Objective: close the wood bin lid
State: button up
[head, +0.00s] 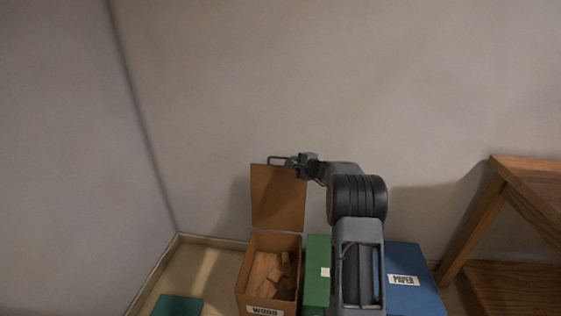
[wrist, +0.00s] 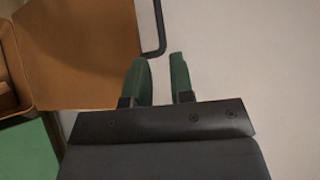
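The wood bin (head: 270,275), an orange-brown box labelled WOOD, holds several wooden blocks. Its lid (head: 278,200) stands open, upright at the back of the bin; it also shows in the wrist view (wrist: 85,50). A thin dark bent bar, which looks like the lid's handle (wrist: 157,30), sticks out from the lid's edge just beyond my fingertips. My gripper (head: 291,162) is at the lid's top right corner in the head view. In the wrist view my gripper's green fingers (wrist: 161,75) are apart with nothing between them. Contact with the lid cannot be told.
A green bin (head: 317,270) stands right of the wood bin, partly behind my arm. A blue bin labelled PAPER (head: 415,290) is further right. A green object (head: 178,306) lies at the lower left. A wooden table (head: 530,180) stands at the right. The wall (head: 300,80) is close behind the lid.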

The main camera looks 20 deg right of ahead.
aim_at(281, 158)
jog(key=p+x, duration=0.1)
jog(key=x, duration=0.9)
jog(key=shift+w+a, duration=0.1)
jog(key=shift+w, duration=0.05)
grip_shut()
